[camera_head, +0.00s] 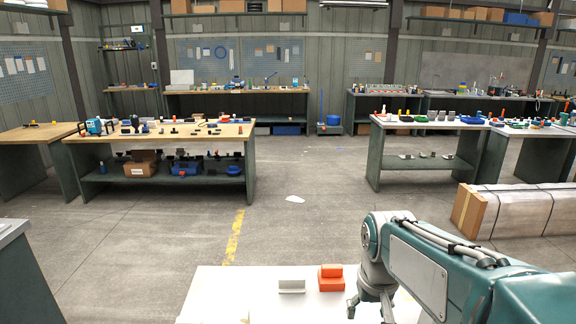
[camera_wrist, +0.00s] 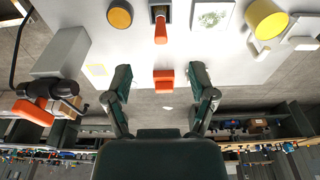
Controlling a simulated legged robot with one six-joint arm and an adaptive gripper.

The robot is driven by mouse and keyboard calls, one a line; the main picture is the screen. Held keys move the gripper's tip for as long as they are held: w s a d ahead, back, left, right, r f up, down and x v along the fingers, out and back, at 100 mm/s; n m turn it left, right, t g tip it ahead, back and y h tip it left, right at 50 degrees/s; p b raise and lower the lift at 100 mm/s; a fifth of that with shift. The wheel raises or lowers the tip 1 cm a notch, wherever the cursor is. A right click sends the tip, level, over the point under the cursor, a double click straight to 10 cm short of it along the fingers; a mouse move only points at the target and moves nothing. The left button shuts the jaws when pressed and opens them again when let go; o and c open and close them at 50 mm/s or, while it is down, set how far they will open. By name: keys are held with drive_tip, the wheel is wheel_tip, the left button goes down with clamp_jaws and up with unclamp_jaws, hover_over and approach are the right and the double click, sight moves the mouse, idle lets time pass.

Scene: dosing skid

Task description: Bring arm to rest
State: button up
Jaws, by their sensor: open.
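My teal arm (camera_head: 430,270) reaches in from the lower right of the head view and bends down at its wrist. My gripper (camera_head: 370,305) points down over the pale work surface (camera_head: 225,290), its tips near the lower picture edge. In the wrist view my gripper (camera_wrist: 160,82) shows two dark green fingers spread wide. It is open and holds nothing. An orange-red block (camera_head: 331,278) stands on the surface left of the gripper in the head view. In the wrist view this block (camera_wrist: 164,80) appears between the fingers, apart from both.
The wrist view shows a yellow cylinder (camera_wrist: 264,18), an amber disc (camera_wrist: 120,14), a red handle (camera_wrist: 160,32) and a grey box (camera_wrist: 62,52). A pale block (camera_head: 291,286) stands near the orange-red one. Workbenches (camera_head: 160,133) stand beyond open floor; long wrapped crates (camera_head: 520,212) lie right.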

drive_tip(key=s+r+t, duration=0.2)
drive_tip(key=s+t, duration=0.1)
drive_tip(key=s, duration=1.1)
drive_tip(key=shift+t, duration=0.4)
drive_tip(key=shift+c, duration=1.1)
drive_tip(key=shift+a, duration=0.1)
